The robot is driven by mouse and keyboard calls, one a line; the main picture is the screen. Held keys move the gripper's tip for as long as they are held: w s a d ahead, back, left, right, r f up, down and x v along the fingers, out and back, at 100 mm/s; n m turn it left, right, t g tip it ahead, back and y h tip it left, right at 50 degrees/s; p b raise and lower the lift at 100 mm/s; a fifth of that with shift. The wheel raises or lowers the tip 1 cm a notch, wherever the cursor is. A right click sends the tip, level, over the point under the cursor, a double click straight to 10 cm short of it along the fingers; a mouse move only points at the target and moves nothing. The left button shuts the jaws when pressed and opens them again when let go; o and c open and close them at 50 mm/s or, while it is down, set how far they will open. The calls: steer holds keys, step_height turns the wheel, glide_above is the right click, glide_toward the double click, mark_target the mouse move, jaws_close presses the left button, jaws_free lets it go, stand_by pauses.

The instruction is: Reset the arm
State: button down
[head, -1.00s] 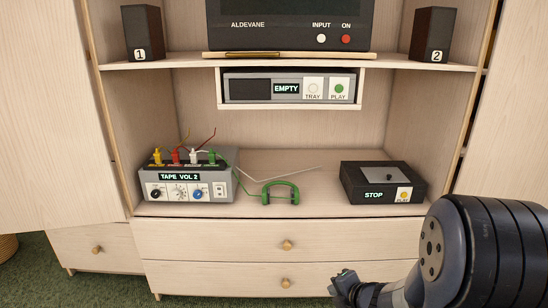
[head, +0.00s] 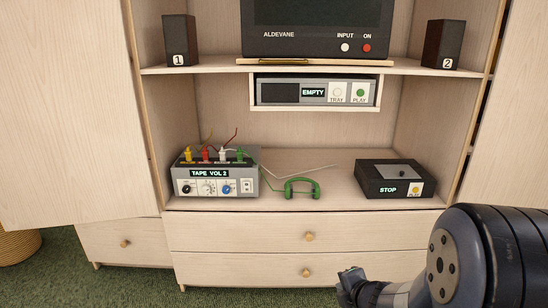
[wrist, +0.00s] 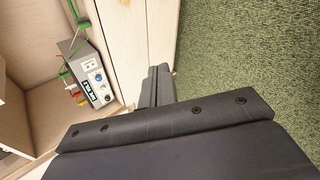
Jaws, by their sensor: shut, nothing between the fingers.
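My gripper (head: 350,283) is at the lower right of the head view, in front of the lower drawers and apart from them. It is shut and holds nothing. In the wrist view its dark fingers (wrist: 157,86) lie together in front of the pale drawer fronts, with green carpet to the right. My arm comes in from the lower right corner of the head view and hides part of the cabinet's right side.
The cabinet shelf (head: 330,196) holds a grey mixer (head: 215,177) reading TAPE VOL 2, green headphones (head: 300,189) and a black deck (head: 395,180) reading STOP. A disc player (head: 315,91) reads EMPTY. Cabinet doors flank it.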

steer(key=s+d+r+m+g+h+p, duration=0.1)
steer(key=s+r+m+g+h+p, duration=0.1)
steer(key=s+r+m+p, duration=0.6)
steer(key=s+d+r+m+g+h+p, duration=0.2)
steer(key=s+r+m+p, duration=0.7)
steer(key=r, duration=0.5)
steer(key=shift+h+p, duration=0.3)
steer(key=shift+p, duration=0.2)
steer(key=shift+a+f, duration=0.1)
steer(key=shift+f, duration=0.05)
